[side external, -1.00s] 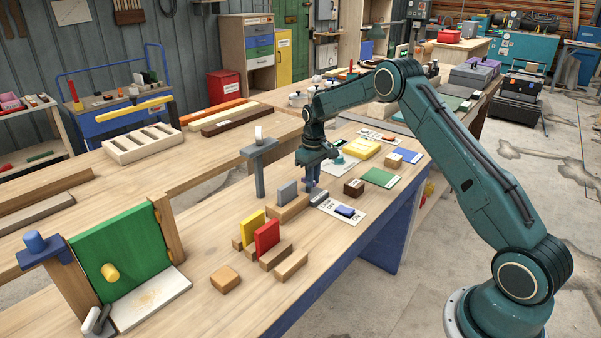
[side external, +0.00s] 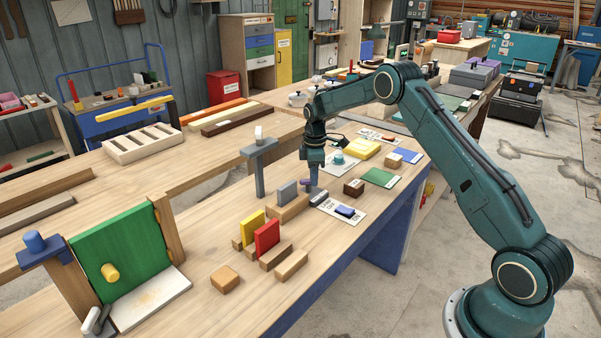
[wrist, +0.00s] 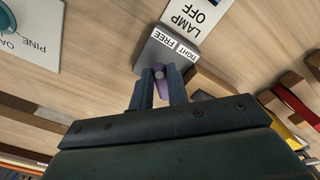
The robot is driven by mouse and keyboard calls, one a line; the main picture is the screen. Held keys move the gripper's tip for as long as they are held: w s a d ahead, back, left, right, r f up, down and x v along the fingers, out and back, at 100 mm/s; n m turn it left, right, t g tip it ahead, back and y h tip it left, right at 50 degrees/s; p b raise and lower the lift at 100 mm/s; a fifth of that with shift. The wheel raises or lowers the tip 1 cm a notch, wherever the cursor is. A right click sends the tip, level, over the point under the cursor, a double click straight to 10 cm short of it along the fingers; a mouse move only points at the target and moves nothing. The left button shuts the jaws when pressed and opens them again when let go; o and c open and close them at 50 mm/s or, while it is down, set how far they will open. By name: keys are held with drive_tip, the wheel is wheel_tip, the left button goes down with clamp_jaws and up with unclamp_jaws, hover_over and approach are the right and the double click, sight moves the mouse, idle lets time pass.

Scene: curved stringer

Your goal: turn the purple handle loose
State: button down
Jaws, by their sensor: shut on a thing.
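The purple handle (wrist: 159,73) stands between the two blue fingers of my gripper (wrist: 160,88) in the wrist view, and the fingers are shut on it. Most of it is hidden by the fingers. It rises at a grey block whose white labels (wrist: 175,44) read FREE and TIGHT. In the side view only a small purple part (side external: 308,184) shows at my gripper (side external: 312,189), which points down at the bench. I cannot tell from these views which label the handle points to.
A LAMP OFF plate with a blue switch (side external: 345,211) lies close by. A wooden holder with a grey slab (side external: 288,192) stands just left of my gripper. Yellow and red slabs (side external: 266,238) stand nearer the camera. A grey post (side external: 259,165) rises behind.

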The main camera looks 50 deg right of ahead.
drive_tip(key=shift+r, duration=0.1)
idle(0.4)
drive_tip(key=c, duration=1.4)
unclamp_jaws()
drive_tip(key=shift+o, duration=0.2)
wheel_tip(320, 180, up, 14)
